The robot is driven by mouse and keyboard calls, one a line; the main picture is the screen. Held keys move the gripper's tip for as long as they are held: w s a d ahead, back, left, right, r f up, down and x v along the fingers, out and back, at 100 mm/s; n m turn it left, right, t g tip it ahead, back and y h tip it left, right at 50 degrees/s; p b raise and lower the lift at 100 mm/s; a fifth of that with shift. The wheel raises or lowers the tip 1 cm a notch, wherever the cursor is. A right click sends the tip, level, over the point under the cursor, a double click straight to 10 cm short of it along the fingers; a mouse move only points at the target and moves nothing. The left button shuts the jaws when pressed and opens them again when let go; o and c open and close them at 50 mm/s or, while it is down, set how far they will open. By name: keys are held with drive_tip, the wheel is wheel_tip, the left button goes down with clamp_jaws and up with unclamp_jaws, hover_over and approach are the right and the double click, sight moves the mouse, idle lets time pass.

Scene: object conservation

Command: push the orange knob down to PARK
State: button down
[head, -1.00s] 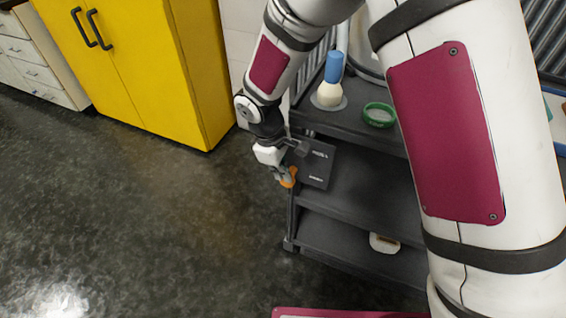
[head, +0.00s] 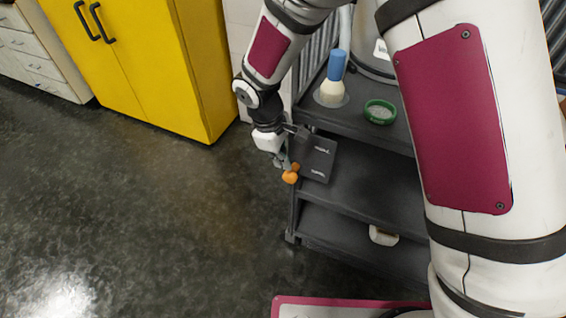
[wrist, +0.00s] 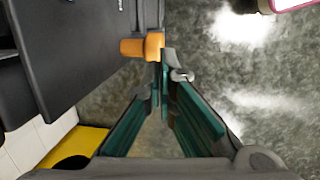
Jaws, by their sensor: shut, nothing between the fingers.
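The orange knob (head: 290,174) sticks out at the left edge of a dark panel (head: 318,160) on the cart's side, about level with the panel's lower label. The labels are too small to read surely. My gripper (head: 283,163) is shut and empty, just above and left of the knob. In the wrist view the knob (wrist: 142,47) lies just left of my closed fingertips (wrist: 168,58), beside the panel (wrist: 80,45). I cannot tell whether the fingertips touch it.
The dark cart's top shelf (head: 390,138) holds a blue-topped bottle (head: 334,80) and a green round dish (head: 379,111). A pale item (head: 383,236) lies on a lower shelf. A yellow cabinet (head: 150,70) stands at the back left. The floor left of the cart is clear.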

drive_tip(key=p+v, duration=0.1)
drive_tip(key=v, duration=0.8)
drive_tip(key=shift+r, duration=0.2)
